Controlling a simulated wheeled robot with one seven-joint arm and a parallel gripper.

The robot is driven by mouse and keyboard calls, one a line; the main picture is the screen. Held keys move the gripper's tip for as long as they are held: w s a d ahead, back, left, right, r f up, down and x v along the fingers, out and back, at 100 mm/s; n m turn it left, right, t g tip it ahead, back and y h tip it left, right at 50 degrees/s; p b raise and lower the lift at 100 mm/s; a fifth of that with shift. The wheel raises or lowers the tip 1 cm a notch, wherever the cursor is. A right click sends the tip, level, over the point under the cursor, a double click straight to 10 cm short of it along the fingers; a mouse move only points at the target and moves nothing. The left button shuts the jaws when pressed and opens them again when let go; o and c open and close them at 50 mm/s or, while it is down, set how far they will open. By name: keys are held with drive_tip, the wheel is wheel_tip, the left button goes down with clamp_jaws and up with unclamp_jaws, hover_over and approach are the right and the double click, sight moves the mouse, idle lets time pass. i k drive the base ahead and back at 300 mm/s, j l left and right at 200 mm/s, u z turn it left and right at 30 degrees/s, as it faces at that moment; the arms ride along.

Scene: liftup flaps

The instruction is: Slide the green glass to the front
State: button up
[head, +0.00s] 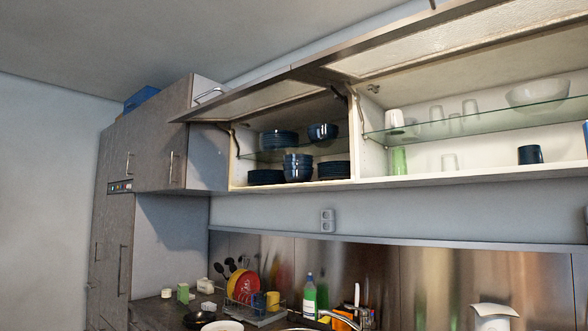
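The green glass (399,160) stands upright on the bottom board of the right wall cabinet, close to its left side wall. A glass shelf (480,119) runs above it, with a white cup (394,120) on that shelf nearly over the green glass. The cabinet's lift-up flap (450,40) is raised. My gripper is not in view.
A dark blue mug (530,154) stands farther right on the bottom board. Clear glasses and a white bowl (537,94) stand on the glass shelf. The left cabinet, its flap (270,98) also raised, holds dark plates and bowls (298,168). Below is a cluttered counter with a green bottle (309,297).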

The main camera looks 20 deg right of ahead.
sight(399, 157)
drive_tip(key=i+j+u, duration=0.1)
drive_tip(key=i+u, duration=0.35)
drive_tip(key=i+l+u, duration=0.1)
drive_tip(key=i+u, duration=0.4)
drive_tip(key=i+j+z, duration=0.2)
drive_tip(key=i, duration=0.35)
drive_tip(key=i+j+z, duration=0.1)
drive_tip(key=z, duration=0.35)
drive_tip(key=i+j+z, duration=0.15)
drive_tip(key=z, duration=0.3)
drive_tip(key=i+j+z, duration=0.1)
drive_tip(key=j+z, duration=0.15)
drive_tip(key=z, duration=0.2)
drive_tip(key=j+z, duration=0.2)
drive_tip(key=z, duration=0.3)
drive_tip(key=j+z, duration=0.25)
drive_tip(key=z, duration=0.2)
drive_tip(key=j+z, duration=0.25)
drive_tip(key=z, duration=0.2)
drive_tip(key=j+z, duration=0.2)
drive_tip(key=z, duration=0.25)
